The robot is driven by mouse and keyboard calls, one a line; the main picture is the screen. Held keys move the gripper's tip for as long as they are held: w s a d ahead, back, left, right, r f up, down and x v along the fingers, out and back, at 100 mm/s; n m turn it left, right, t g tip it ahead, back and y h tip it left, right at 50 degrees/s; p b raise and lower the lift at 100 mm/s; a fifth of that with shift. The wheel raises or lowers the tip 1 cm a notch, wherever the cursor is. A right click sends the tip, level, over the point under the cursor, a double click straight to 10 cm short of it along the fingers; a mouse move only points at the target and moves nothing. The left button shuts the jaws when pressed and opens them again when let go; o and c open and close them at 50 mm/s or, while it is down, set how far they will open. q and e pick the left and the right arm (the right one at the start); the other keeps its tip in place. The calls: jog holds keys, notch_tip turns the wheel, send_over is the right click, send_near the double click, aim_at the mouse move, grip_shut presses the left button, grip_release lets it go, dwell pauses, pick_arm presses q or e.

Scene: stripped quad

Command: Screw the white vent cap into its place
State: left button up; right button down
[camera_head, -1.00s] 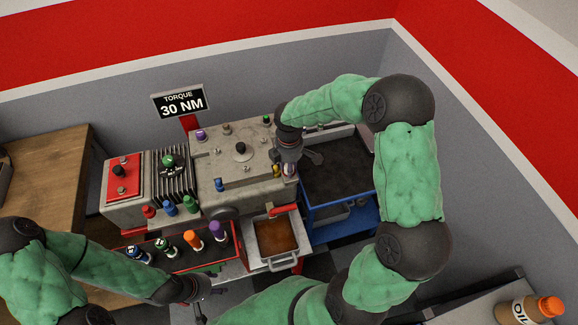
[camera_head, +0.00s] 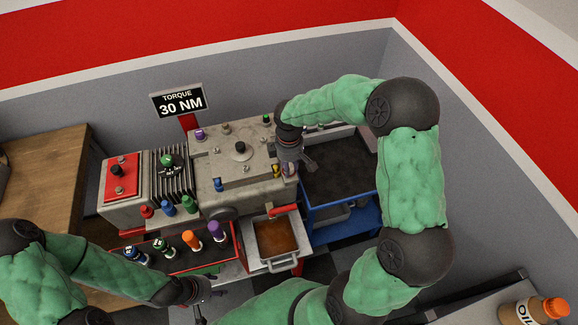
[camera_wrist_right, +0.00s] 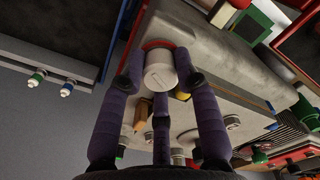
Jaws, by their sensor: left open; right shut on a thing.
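The white vent cap (camera_wrist_right: 160,72) is a short white cylinder with a slot line on its face, and a red ring shows behind it. My right gripper (camera_wrist_right: 163,80) is shut on it, with its dark purple fingers around its sides. In the head view my right gripper (camera_head: 289,168) is at the right end of the grey engine block (camera_head: 240,140), and it mostly hides the cap. I cannot tell how deep the cap is seated. My left gripper (camera_head: 205,296) is open and empty, low in front of the tool tray.
A red tray (camera_head: 190,268) holds several coloured-handled tools. A pan of brown liquid (camera_head: 277,238) sits in front of the block, near a red lever. A blue cart (camera_head: 345,222) with a dark top stands at the right. A "TORQUE 30 NM" sign (camera_head: 180,101) stands behind.

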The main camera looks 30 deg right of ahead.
jog(key=shift+m+b, duration=0.3)
jog(key=shift+m, duration=0.8)
jog(key=shift+m+b, duration=0.35)
jog(key=shift+m, duration=0.65)
jog(key=c, duration=1.1)
grip_release()
jog(key=shift+o, duration=0.2)
